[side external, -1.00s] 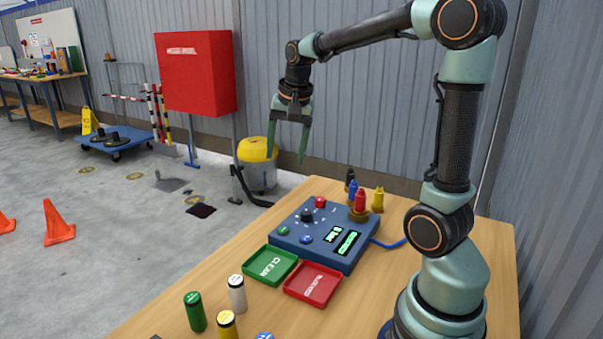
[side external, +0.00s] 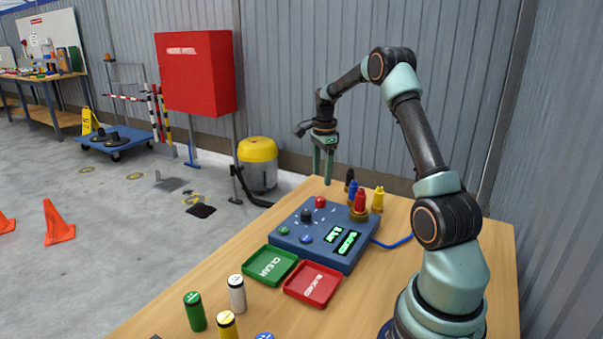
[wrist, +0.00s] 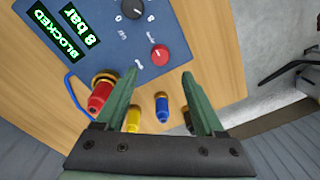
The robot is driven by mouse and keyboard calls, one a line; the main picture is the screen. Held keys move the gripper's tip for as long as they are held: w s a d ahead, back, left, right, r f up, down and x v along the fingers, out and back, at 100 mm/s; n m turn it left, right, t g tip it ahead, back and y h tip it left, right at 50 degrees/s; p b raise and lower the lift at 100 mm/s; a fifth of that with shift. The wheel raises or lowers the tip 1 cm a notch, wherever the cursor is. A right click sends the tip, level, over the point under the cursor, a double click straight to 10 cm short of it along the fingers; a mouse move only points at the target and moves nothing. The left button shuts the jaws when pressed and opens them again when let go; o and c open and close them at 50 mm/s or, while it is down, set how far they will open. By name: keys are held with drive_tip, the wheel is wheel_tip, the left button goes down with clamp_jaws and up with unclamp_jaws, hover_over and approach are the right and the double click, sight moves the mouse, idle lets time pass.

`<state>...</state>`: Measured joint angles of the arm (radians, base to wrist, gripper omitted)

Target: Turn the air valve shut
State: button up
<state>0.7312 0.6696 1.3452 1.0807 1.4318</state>
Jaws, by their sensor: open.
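A blue control panel (side external: 325,246) lies on the wooden table. It bears a black knob (side external: 306,216) with white scale marks, a red round knob (side external: 320,202), and green and blue buttons. I cannot tell for sure which knob is the air valve. Its displays glow green; the wrist view reads "8 bar" (wrist: 79,32) and "BLOCKED" (wrist: 55,38). My gripper (side external: 323,181) is open and empty, pointing down above the panel's far edge, apart from both knobs. In the wrist view the red knob (wrist: 159,54) shows just beyond the fingertips (wrist: 158,78), the black knob (wrist: 132,8) farther off.
Red (side external: 360,202), yellow (side external: 378,200), blue (side external: 353,189) and black (side external: 349,177) nozzle-like pieces stand behind the panel. A blue hose (side external: 392,243) runs from its right side. Green (side external: 262,266) and red (side external: 310,285) trays and several canisters sit in front.

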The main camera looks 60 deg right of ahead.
sight(320, 199)
wheel_tip(320, 199, down, 8)
drive_tip(key=shift+w+f, duration=0.1)
drive_tip(key=shift+w, duration=0.05)
idle(0.3)
clamp_jaws()
